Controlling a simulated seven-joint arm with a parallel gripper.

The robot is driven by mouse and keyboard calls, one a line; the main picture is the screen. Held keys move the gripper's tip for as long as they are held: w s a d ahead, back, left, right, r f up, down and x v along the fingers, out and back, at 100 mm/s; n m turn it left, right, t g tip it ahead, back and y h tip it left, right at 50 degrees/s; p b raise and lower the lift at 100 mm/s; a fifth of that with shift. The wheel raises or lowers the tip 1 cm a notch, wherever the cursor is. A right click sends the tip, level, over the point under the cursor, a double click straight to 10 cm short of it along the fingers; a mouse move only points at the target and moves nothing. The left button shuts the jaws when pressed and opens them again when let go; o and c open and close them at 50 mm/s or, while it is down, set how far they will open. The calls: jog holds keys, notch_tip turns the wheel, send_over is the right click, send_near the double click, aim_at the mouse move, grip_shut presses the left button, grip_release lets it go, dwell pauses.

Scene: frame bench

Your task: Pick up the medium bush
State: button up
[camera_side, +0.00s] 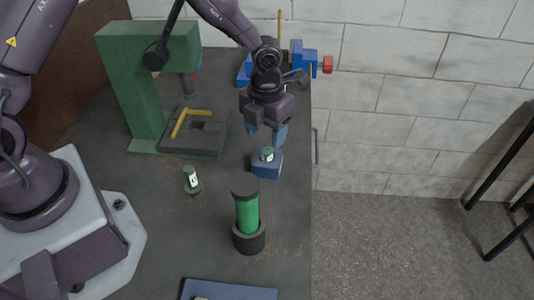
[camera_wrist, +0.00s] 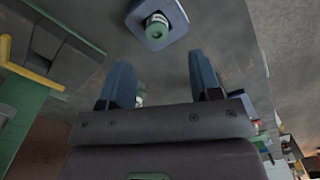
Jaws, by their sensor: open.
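My gripper (camera_side: 279,134) is open, its blue fingers pointing down just behind a blue block. On that block (camera_side: 275,171) stands a small green bush with a white label (camera_side: 267,155). In the wrist view the bush (camera_wrist: 157,27) on its block lies beyond the open fingers (camera_wrist: 160,82), apart from them. A second green bush with a white label (camera_side: 192,180) stands on the table to the left. A larger green cylinder with a dark cap (camera_side: 247,214) stands in a black ring-shaped holder (camera_side: 249,242). I cannot tell for certain which is the medium bush.
A green press frame (camera_side: 135,84) with a dark base plate and yellow angled piece (camera_side: 180,124) stands to the left. A blue vise (camera_side: 298,58) is behind my gripper. A blue mat (camera_side: 230,292) lies at the front. The table's right edge is close to the block.

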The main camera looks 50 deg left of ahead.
aim_at(267, 151)
jog(key=shift+w+a+f, duration=0.1)
jog(key=shift+f, duration=1.4)
jog(key=shift+w+a+f, duration=0.1)
jog(key=shift+f, duration=1.35)
jog(key=c, duration=1)
jog(key=shift+r, duration=0.1)
